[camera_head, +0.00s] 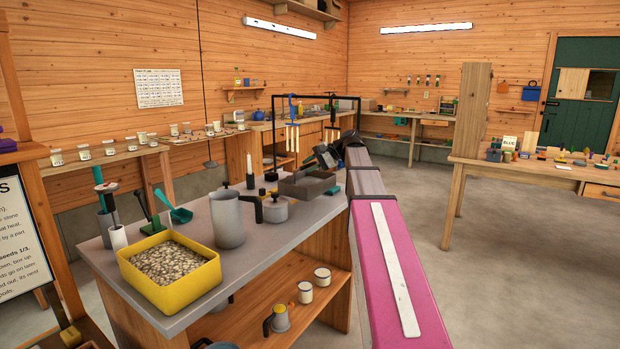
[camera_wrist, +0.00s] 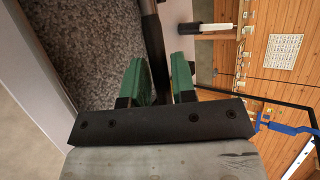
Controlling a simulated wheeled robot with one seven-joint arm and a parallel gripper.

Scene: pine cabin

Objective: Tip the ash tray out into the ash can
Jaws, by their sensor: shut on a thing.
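The ash tray (camera_head: 303,187) is a dark grey, shallow open box on the far end of the grey bench top. Speckled grey ash (camera_wrist: 85,45) fills the left of the wrist view. My gripper (camera_head: 330,158) is just behind and above the tray. In the wrist view its green fingers (camera_wrist: 158,82) are closed on a dark bar (camera_wrist: 153,35), which looks like the tray's handle. I cannot tell whether the tray is lifted; it looks level. A tall grey metal can (camera_head: 228,220), probably the ash can, stands upright nearer on the bench; its inside is hidden.
A yellow tub (camera_head: 172,285) of pale pellets is at the bench's near end. A lidded pot (camera_head: 275,209) and a white candle (camera_head: 249,168) stand close to the tray. Mugs (camera_head: 305,292) are on the shelf below. Open floor lies right.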

